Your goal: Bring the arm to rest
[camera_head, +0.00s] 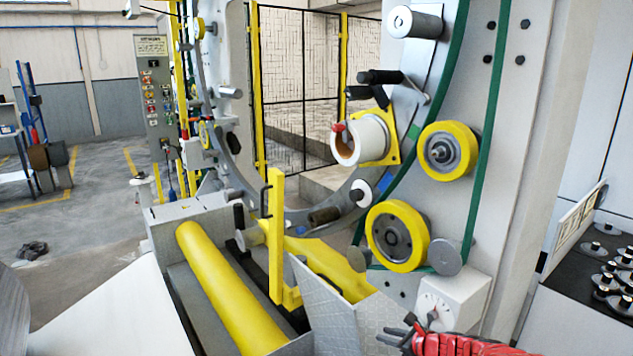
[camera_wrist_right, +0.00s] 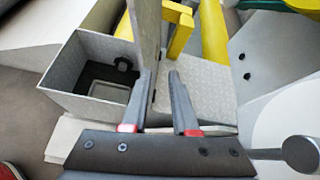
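My right arm, red, comes in at the bottom right of the head view. Its gripper (camera_head: 388,336) is beside the grey sheet-metal box (camera_head: 345,318) in front of the wrapping machine. An upright grey plate (camera_wrist_right: 147,30) shows beyond the left finger. My left arm and gripper are not in view.
A long yellow roller (camera_head: 232,290) lies left of the box. An open grey bin (camera_wrist_right: 72,88) shows in the wrist view.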

